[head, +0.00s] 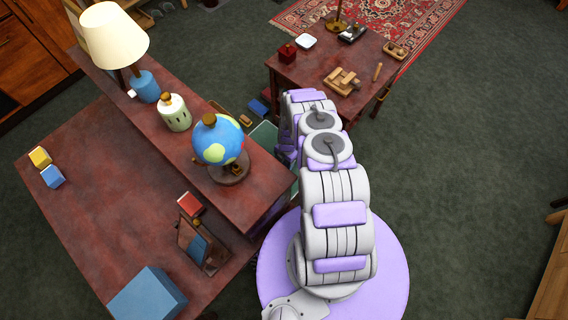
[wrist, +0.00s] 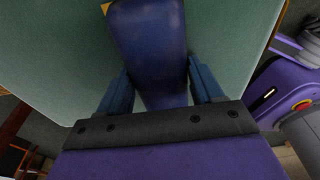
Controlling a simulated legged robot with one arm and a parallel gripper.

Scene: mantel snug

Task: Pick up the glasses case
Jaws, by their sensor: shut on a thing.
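The glasses case (wrist: 148,40) is a dark blue, rounded, elongated thing in the wrist view. It lies between the two blue fingers of my gripper (wrist: 161,84), which is shut on it. Its far end runs out of the top of the picture. A pale green surface (wrist: 60,50) shows behind and around the case; whether the case touches it, I cannot tell. In the head view my arm reaches away from the base, and my gripper and the case are hidden behind it.
A long reddish desk with a raised shelf (head: 243,205) holds a globe (head: 219,143) and a lamp (head: 114,36). A small table (head: 305,72) stands behind.

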